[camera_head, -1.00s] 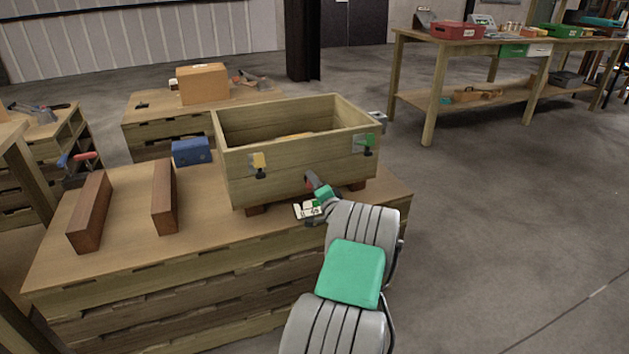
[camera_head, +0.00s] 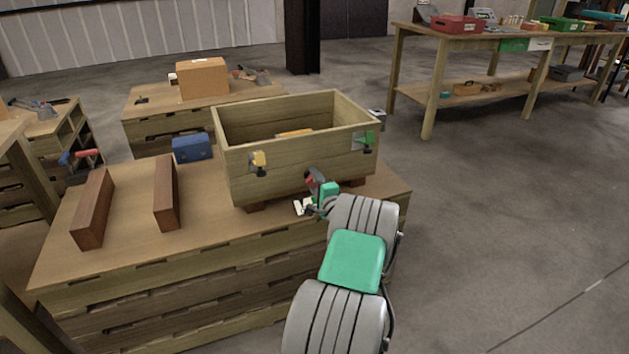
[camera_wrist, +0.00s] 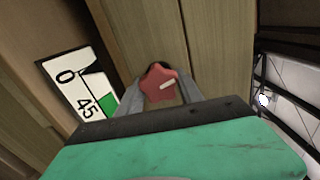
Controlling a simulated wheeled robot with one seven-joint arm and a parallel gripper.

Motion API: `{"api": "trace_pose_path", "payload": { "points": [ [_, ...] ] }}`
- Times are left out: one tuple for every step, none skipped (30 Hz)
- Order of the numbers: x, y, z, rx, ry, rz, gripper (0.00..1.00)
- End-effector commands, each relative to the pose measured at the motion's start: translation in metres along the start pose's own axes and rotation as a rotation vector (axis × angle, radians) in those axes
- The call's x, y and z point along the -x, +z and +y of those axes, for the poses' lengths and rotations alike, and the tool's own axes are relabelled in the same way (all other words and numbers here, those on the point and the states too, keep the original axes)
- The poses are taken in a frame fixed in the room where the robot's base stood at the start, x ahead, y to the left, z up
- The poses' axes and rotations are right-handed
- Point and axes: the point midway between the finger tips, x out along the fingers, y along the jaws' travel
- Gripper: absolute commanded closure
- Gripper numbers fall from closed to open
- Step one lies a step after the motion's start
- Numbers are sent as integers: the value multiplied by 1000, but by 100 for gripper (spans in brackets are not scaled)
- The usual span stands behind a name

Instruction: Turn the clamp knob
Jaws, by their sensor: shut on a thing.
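The clamp knob (camera_wrist: 160,84) is red with a pale pointer mark and sits between my fingertips in the wrist view. In the head view the red knob (camera_head: 313,181) shows at the front of a wooden crate (camera_head: 300,166), partly hidden by my gripper (camera_head: 318,192). My gripper also shows in the wrist view (camera_wrist: 157,92), shut on the knob, its green body filling the bottom. A white dial card (camera_wrist: 76,88) marked 0 and 45 with a green sector lies left of the knob. In the head view the card (camera_head: 302,206) is mostly covered.
The crate stands on a wooden bench (camera_head: 130,222). Two brown blocks (camera_head: 93,208) (camera_head: 165,193) and a blue box (camera_head: 192,147) occupy the bench's left side. Open floor lies right.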

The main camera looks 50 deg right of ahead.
Motion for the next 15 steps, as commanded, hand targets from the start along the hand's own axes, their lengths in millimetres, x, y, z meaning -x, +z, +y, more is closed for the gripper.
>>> {"api": "trace_pose_path", "payload": {
  "points": [
    [0,-1,0,0,0,2,97],
    [0,-1,0,0,0,2,97],
    [0,-1,0,1,0,2,97],
    [0,-1,0,1,0,2,97],
    [0,-1,0,1,0,2,97],
    [0,-1,0,1,0,2,97],
    [0,-1,0,1,0,2,55],
    [0,-1,0,1,0,2,53],
    [0,-1,0,1,0,2,49],
    [0,-1,0,1,0,2,47],
    [0,0,0,1,0,1,45],
    [0,0,0,1,0,1,41],
    [0,0,0,1,0,0,39],
    [0,0,0,1,0,0,36],
    [0,0,0,2,0,0,35]
  ]
}}
